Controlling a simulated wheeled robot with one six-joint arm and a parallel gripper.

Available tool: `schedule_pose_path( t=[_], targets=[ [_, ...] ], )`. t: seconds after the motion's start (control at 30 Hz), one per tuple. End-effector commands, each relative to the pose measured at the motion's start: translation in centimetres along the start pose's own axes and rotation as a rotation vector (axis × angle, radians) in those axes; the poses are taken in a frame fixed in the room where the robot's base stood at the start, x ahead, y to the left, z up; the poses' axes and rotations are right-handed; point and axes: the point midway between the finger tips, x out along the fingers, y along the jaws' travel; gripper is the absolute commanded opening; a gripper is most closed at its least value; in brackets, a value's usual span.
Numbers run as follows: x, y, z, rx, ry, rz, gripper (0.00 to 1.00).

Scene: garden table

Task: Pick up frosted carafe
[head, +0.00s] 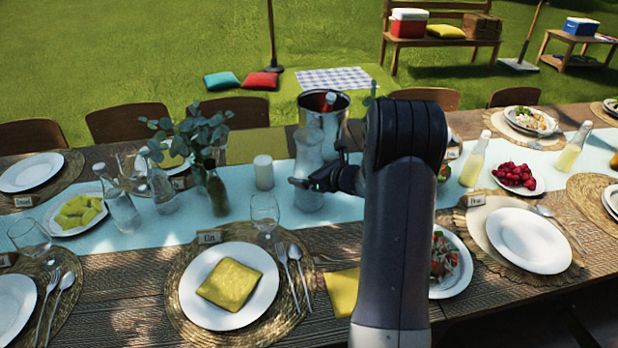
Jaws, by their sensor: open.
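The frosted carafe (308,150) stands upright on the pale blue runner near the middle of the table, just in front of a metal bucket. My gripper (314,176) is at the carafe's lower body, reaching in from the right. One dark finger crosses in front of the carafe, and the other is largely hidden behind it or my arm. The jaws are open. I cannot tell whether a finger touches the glass. My arm hides the table to the right of the carafe.
The metal bucket (330,108) with bottles is close behind. A white candle (264,172), a dark bottle (216,190) and a wine glass (265,210) stand to the left. A place setting with a white plate (222,318) lies in front.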

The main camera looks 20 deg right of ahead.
Motion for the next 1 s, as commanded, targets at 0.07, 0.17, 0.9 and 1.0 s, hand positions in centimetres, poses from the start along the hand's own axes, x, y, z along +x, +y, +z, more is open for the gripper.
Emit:
schedule_pose_path(
  t=[0.07,0.17,0.9,1.0],
  targets=[
    [0.65,0.03,0.00,0.000,0.001,0.001,1.00],
    [0.87,0.00,-0.02,0.000,0.000,0.000,1.00],
    [0.82,-0.02,-0.05,0.000,0.001,-0.001,0.53],
    [0.82,-0.02,-0.06,0.000,0.001,-0.001,0.44]
  ],
)
